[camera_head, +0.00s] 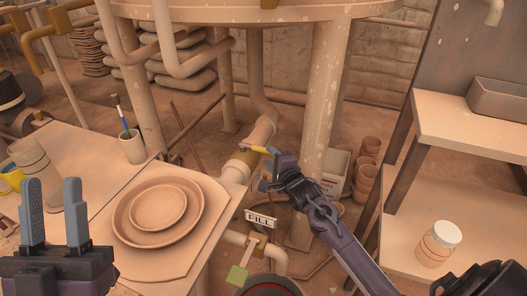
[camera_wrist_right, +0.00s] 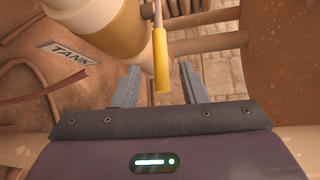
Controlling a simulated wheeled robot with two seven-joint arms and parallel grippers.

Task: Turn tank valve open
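The tank valve's yellow handle (camera_head: 259,149) sticks out from the pipe under the tank. In the right wrist view the yellow handle (camera_wrist_right: 161,60) hangs down, with its end between my right gripper's (camera_wrist_right: 159,72) fingers. Those fingers are apart, with a gap on each side of the handle, so they do not grip it. The grey TANK sign (camera_wrist_right: 68,53) is left of the handle. In the head view my right gripper (camera_head: 268,172) is just below the handle. My left gripper (camera_head: 54,212) is open and empty at the far left.
A table with stacked plates (camera_head: 172,248) is at left, with a pen cup (camera_head: 132,148). Tank legs (camera_head: 325,90) flank the pipe.

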